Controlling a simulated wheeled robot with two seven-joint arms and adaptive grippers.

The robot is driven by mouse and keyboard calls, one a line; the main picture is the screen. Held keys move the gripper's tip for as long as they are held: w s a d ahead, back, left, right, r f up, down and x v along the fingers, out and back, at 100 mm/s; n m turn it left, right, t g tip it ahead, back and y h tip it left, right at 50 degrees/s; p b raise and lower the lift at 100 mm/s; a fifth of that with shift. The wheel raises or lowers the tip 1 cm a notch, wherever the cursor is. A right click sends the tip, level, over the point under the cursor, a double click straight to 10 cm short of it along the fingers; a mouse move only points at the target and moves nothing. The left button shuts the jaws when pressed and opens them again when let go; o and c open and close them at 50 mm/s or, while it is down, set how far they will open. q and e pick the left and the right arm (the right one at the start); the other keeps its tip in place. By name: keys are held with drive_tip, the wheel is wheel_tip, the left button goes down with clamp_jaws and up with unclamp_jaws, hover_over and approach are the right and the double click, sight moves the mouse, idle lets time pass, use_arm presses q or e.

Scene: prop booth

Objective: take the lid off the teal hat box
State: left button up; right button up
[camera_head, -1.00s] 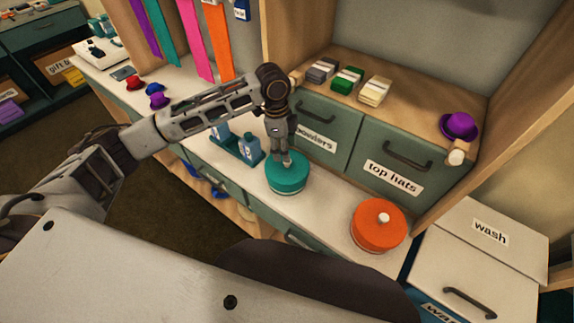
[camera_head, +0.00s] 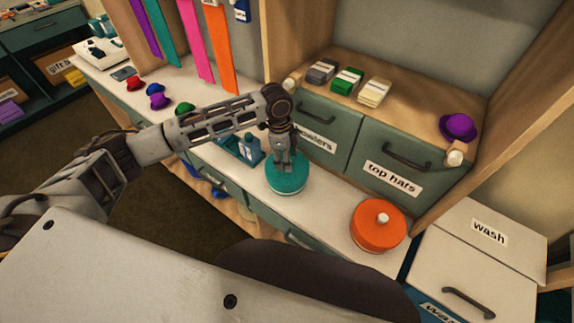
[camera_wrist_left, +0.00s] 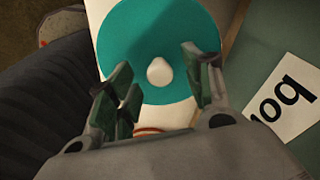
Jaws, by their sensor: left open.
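The teal hat box (camera_head: 287,180) stands on the white counter, its round lid on. The lid (camera_wrist_left: 150,30) fills the upper middle of the left wrist view, with a pale knob (camera_wrist_left: 159,71) at its centre. My left gripper (camera_head: 285,167) is just above the lid. In the wrist view my left gripper (camera_wrist_left: 160,85) is open, its two fingers on either side of the knob and apart from it. In the head view the gripper hides the knob. My right gripper is not in view.
An orange round box (camera_head: 378,228) with a pale knob stands to the right on the counter. Green drawers, one labelled "top hats" (camera_head: 391,178), rise just behind. Small coloured hats (camera_head: 158,98) sit farther left.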

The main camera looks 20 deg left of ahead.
use_arm(q)
drive_tip(key=shift+f, duration=0.55)
drive_tip(key=c, duration=1.1)
